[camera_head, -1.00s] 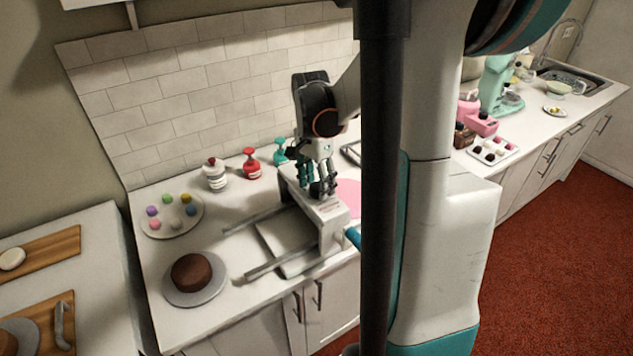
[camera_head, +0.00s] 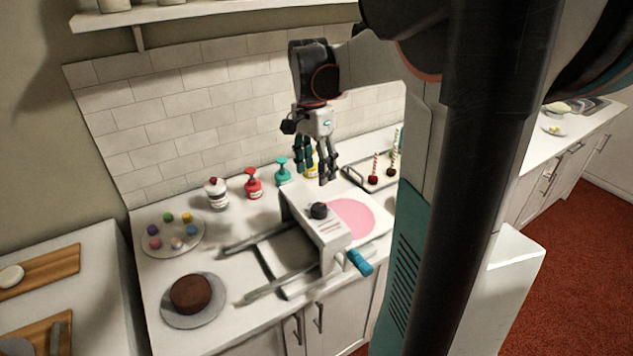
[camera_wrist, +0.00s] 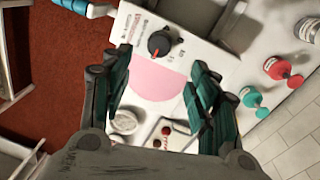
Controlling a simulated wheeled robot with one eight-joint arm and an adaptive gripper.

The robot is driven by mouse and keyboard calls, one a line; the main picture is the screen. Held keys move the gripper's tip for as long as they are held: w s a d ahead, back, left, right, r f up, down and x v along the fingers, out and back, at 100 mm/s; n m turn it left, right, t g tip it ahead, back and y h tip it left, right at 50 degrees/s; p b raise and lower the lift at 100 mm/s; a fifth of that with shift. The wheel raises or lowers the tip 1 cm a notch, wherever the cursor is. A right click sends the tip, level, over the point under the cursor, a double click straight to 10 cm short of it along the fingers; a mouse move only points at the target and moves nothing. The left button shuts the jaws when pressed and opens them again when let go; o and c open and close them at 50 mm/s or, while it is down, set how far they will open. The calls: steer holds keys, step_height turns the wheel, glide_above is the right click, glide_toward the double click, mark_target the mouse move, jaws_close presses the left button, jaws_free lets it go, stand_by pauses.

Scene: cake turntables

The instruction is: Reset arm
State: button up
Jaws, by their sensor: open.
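My gripper (camera_head: 317,165) is open and empty in the head view. It hangs above the back of the counter, over the white machine (camera_head: 318,228) with a black knob (camera_head: 319,210) and a pink round disc (camera_head: 350,215). In the wrist view, its two dark green fingers (camera_wrist: 158,95) stand apart, with the black knob (camera_wrist: 159,43) and part of the pink disc (camera_wrist: 160,80) showing between and beyond them. Nothing is between the fingertips. My arm and column hide the right middle of the head view.
A chocolate cake (camera_head: 190,293) sits on a grey round plate (camera_head: 205,317) at the front left. Red (camera_head: 253,185) and teal (camera_head: 283,172) pump bottles stand near the wall. A tray with candle-like sticks (camera_head: 372,180) is at the back right. A shelf (camera_head: 200,12) runs above the tiles.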

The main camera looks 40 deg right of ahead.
steer(key=shift+r, duration=0.6)
